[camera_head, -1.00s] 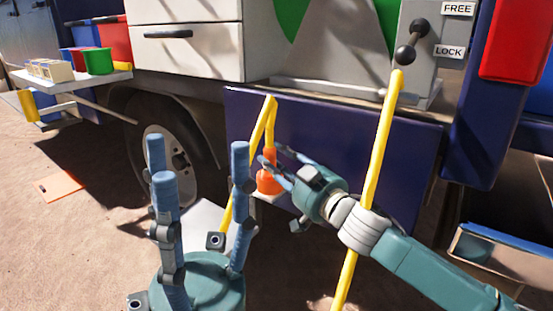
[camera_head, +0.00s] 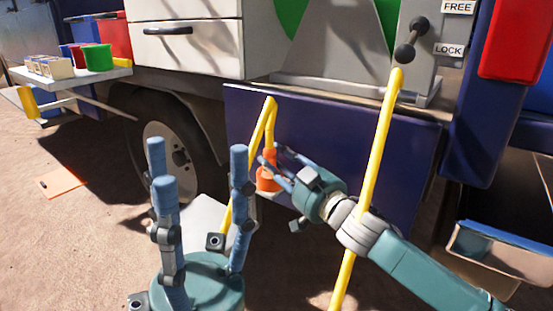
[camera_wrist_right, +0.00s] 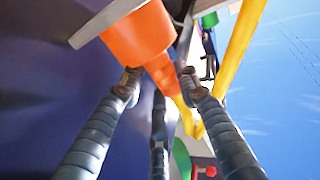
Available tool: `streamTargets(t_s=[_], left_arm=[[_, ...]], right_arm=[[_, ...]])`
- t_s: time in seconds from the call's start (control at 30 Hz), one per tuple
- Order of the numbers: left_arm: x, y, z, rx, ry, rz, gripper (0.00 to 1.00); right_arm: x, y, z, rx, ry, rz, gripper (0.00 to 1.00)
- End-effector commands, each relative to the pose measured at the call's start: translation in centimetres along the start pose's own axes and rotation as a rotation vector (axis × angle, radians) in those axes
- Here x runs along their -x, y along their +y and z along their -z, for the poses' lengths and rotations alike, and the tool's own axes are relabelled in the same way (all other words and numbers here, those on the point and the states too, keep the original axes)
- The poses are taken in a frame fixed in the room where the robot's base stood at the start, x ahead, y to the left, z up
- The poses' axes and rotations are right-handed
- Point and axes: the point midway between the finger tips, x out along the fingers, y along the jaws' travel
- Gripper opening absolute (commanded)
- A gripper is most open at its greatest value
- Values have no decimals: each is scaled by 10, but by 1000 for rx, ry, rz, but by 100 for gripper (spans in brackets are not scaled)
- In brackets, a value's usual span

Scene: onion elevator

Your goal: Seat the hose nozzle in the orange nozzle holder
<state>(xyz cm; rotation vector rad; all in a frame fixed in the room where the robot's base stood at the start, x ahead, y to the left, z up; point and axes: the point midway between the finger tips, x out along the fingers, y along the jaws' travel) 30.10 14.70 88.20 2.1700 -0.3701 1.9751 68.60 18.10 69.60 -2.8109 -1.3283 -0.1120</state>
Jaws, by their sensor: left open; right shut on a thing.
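The orange nozzle holder (camera_head: 266,185) stands at the lower left of the dark blue panel on a small pale bracket. In the right wrist view it is the wide orange cylinder (camera_wrist_right: 140,40) by the bracket. The narrower orange hose nozzle (camera_head: 268,155) is in line above the holder and meets it; it also shows in the right wrist view (camera_wrist_right: 164,76). How deep it sits is hidden. My right gripper (camera_head: 269,165) is shut on the nozzle, its fingers around it. My left gripper (camera_head: 197,165) is open and empty, fingers up, left of the holder.
The yellow hose (camera_head: 256,140) loops up from the nozzle and down behind my left gripper. Another yellow hose length (camera_head: 379,150) passes by my right arm. A wheel (camera_head: 170,155) stands left of the blue panel (camera_head: 335,155). A lever (camera_head: 410,40) is above.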

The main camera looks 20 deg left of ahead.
Motion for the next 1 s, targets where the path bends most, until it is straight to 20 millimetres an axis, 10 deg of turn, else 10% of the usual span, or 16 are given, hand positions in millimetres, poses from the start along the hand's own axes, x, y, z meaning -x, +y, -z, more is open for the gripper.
streamTargets(t_s=[0.13, 0.17, 0.27, 1.0], left_arm=[[4, 0, -2, 1, -14, 3, 56], [5, 0, -3, 1, -16, 3, 56], [5, 0, -3, 1, -17, 3, 56], [2, 0, -2, 0, -10, -1, 56]], right_arm=[[0, -1, -7, -5, -9, 0, 0], [0, -1, -7, -5, -10, 0, 36], [0, -1, -8, -6, -11, 0, 54], [23, -1, -11, -10, -16, 0, 54]])
